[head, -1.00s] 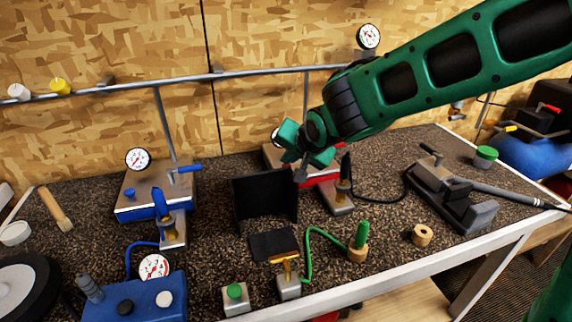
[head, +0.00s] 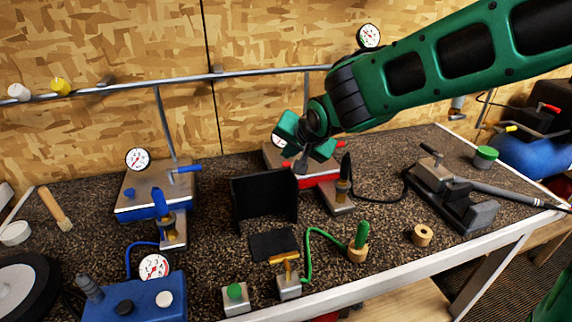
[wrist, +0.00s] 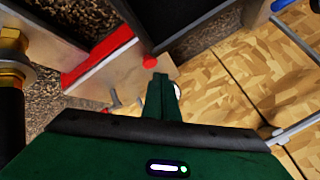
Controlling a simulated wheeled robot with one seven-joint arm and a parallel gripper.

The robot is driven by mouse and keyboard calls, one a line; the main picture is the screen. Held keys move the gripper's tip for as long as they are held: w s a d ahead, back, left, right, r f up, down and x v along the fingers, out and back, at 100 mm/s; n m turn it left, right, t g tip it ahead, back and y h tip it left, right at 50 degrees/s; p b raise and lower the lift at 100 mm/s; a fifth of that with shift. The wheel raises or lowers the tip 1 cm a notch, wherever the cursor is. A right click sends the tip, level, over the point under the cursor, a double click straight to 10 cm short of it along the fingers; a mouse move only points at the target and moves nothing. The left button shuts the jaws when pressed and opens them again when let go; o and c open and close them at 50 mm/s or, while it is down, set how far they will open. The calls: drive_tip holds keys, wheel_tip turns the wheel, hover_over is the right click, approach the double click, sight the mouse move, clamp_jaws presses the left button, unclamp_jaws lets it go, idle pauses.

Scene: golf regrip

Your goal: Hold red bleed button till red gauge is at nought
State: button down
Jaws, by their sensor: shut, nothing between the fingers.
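The red bleed unit (head: 318,182), a metal-topped box with a red base, stands at the back of the bench behind the black upright plate. In the wrist view its red base (wrist: 100,55) and round red button (wrist: 151,62) show. My gripper (head: 301,167) is over the unit, its fingers shut and empty. In the wrist view the fingertips (wrist: 160,76) are just beside the button; I cannot tell whether they touch it. The red unit's gauge (head: 278,140) is partly hidden by my gripper, and its needle cannot be read.
The black upright plate (head: 264,197) stands close in front of the red unit. A brass-and-black fitting (head: 343,185) is to its right. The blue unit (head: 150,208) with its gauge (head: 137,159) is at left. A rail (head: 240,73) runs along the wall behind.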

drive_tip(key=shift+r, duration=2.55)
drive_tip(key=s+d+f+g+h, duration=0.15)
drive_tip(key=s+d, duration=0.25)
drive_tip(key=d, duration=0.6)
drive_tip(key=s+d+f+m+g+h, duration=0.15)
drive_tip(key=s+d, duration=0.25)
drive_tip(key=d, duration=0.6)
drive_tip(key=s+d+f+g+h, duration=0.15)
drive_tip(key=s+d, duration=0.25)
drive_tip(key=d, duration=0.6)
drive_tip(key=s+d+f+g, duration=0.1)
drive_tip(key=s+d, duration=0.2)
drive_tip(key=s, duration=0.4)
drive_tip(key=s+d+f+g+y, duration=0.1)
drive_tip(key=s+d+f+g, duration=0.1)
drive_tip(key=s, duration=0.6)
drive_tip(key=s+d+f+g, duration=0.1)
drive_tip(key=s+d, duration=0.3)
drive_tip(key=s, duration=0.4)
drive_tip(key=shift+f, duration=0.4)
